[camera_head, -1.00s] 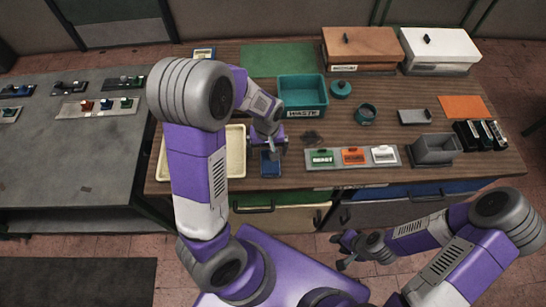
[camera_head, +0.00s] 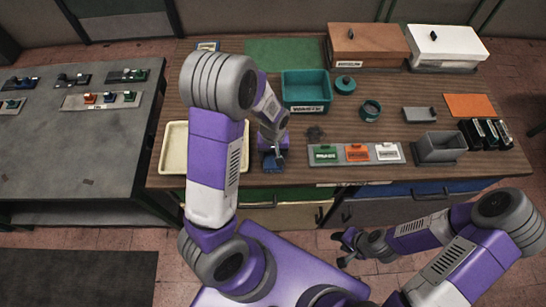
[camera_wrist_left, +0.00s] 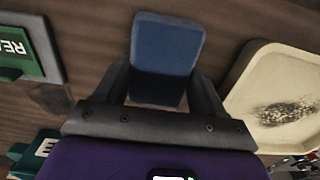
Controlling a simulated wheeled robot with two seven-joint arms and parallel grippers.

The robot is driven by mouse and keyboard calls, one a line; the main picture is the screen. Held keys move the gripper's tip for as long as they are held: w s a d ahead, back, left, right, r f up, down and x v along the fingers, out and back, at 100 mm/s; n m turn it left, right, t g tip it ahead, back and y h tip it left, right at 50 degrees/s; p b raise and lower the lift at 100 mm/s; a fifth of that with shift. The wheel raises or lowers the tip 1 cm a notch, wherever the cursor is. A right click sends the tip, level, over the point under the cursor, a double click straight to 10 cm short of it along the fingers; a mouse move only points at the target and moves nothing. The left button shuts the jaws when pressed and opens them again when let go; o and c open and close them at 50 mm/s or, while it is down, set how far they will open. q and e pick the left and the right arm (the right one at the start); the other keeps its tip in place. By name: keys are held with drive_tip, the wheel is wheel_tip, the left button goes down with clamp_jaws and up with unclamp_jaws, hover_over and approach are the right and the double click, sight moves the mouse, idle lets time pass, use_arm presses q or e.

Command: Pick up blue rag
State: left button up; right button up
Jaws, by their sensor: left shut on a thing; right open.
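The blue rag (camera_head: 273,161) is a small dark blue block-like piece near the front edge of the wooden table. In the left wrist view the rag (camera_wrist_left: 167,50) sits between the two fingers of my left gripper (camera_wrist_left: 166,85), which is shut on it. In the head view my left gripper (camera_head: 272,150) reaches down over the rag; I cannot tell whether the rag touches the table. My right gripper (camera_head: 343,247) is open and empty, in front of the table and low.
A cream tray (camera_head: 174,150) lies left of the rag. A teal waste bin (camera_head: 305,90) stands behind it. A board with green, orange and white labelled tags (camera_head: 357,153) lies to the right. A dark smudge (camera_head: 315,133) marks the wood.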

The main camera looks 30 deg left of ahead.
sight(273, 154)
use_arm(q)
drive_tip(key=shift+c, duration=0.5)
wheel_tip(273, 154, up, 10)
drive_tip(key=p, duration=0.1)
drive_tip(key=shift+p, duration=0.3)
